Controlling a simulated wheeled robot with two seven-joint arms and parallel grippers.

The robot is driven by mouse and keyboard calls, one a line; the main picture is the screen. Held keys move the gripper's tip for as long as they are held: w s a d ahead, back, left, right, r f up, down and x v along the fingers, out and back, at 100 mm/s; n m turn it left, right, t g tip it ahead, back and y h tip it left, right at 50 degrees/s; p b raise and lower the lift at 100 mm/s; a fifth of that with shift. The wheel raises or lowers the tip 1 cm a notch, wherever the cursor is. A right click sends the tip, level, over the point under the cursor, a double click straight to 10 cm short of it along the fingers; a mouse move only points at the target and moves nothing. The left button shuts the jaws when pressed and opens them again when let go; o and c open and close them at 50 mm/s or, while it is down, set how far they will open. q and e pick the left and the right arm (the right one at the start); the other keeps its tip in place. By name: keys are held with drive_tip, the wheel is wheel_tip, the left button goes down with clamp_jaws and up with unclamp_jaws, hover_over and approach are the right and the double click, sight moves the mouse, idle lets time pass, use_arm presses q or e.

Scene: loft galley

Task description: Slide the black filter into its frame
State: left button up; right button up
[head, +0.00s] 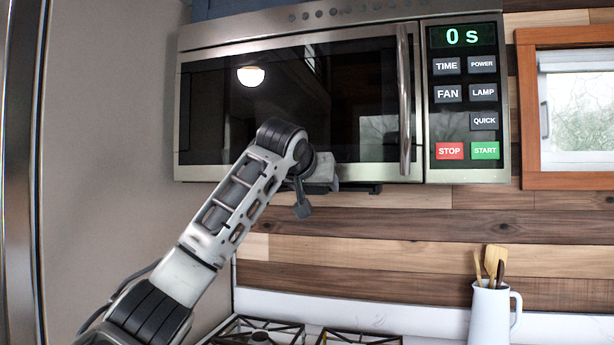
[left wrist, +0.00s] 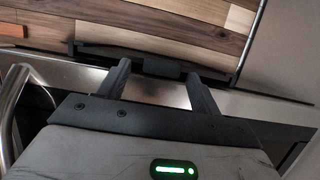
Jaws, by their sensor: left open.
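The black filter (left wrist: 162,67) shows in the left wrist view as a dark bar with a small block-like tab at its middle, against the steel underside of the microwave. In the head view a dark edge (head: 374,188) shows just below the microwave, probably part of the filter or its frame. I cannot make out the frame separately, or how far the filter sits in it. My left gripper (left wrist: 157,72) is open, its two fingers on either side of the tab with gaps. In the head view the left gripper (head: 322,182) is at the microwave's underside, its fingertips hidden. My right gripper is out of view.
The microwave (head: 350,100) is shut, with its handle (head: 404,100) near the control panel. A stove with black grates (head: 262,332) lies below. A white jug (head: 489,312) with utensils stands at right.

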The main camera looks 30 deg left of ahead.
use_arm(q)
drive_tip(key=b+v, duration=0.4)
drive_tip(key=v, duration=1.1)
drive_tip(key=shift+s+b, duration=0.3)
drive_tip(key=shift+s, duration=0.05)
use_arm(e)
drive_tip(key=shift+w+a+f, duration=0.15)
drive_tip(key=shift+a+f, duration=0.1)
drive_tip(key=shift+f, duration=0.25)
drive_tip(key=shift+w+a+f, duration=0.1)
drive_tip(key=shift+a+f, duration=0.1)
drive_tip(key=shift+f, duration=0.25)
use_arm(q)
drive_tip(key=shift+r, duration=0.1)
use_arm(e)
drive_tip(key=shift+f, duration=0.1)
